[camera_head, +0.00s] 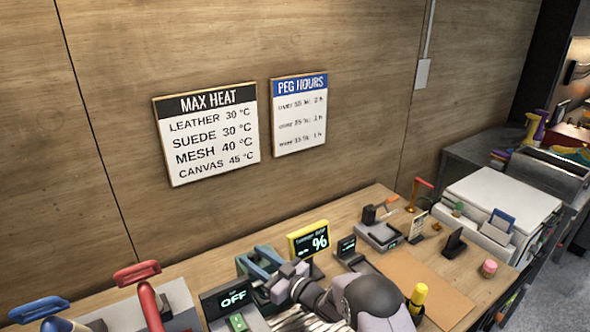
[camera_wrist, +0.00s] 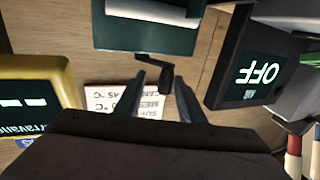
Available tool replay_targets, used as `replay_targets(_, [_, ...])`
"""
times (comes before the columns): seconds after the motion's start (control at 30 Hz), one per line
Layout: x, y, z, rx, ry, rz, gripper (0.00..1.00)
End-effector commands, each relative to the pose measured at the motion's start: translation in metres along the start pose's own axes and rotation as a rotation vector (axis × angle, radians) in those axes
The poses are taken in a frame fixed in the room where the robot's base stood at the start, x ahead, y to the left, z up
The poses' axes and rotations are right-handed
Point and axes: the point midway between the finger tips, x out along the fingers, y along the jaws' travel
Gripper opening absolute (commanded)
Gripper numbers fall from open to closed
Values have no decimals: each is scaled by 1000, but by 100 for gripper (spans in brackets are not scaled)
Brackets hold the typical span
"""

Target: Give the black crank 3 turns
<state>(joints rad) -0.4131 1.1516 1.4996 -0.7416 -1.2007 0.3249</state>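The black crank (camera_wrist: 154,61) sits on the side of a dark green box (camera_wrist: 146,37) in the wrist view, which appears upside down. Its short handle (camera_wrist: 166,81) sticks out between my fingers. My gripper (camera_wrist: 160,82) is open, with one finger on each side of the handle and a visible gap to both. In the head view the green box (camera_head: 262,261) stands on the bench, and my gripper (camera_head: 279,284) is in front of it. The crank cannot be made out there behind my gripper.
A dark display reading OFF (camera_wrist: 258,73) stands close on one side of the box, and a yellow-framed display (camera_head: 308,241) on the other. Red-handled (camera_head: 137,273) and blue-handled tools stand at left. A brown mat (camera_head: 425,285) lies at right. Signs hang on the wall.

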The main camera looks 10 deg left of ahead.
Motion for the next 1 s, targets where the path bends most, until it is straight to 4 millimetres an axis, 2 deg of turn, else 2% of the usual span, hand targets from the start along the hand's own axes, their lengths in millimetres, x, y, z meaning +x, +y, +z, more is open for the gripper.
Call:
replay_targets(0.23, [-7, 5, 2, 0, -6, -92, 36])
replay_targets(0.47, [-38, 8, 3, 0, -5, -87, 36])
replay_targets(0.7, [-78, 12, 4, 0, -5, -86, 36])
replay_targets(1.0, [-49, 26, -42, -161, 123, 2, 36])
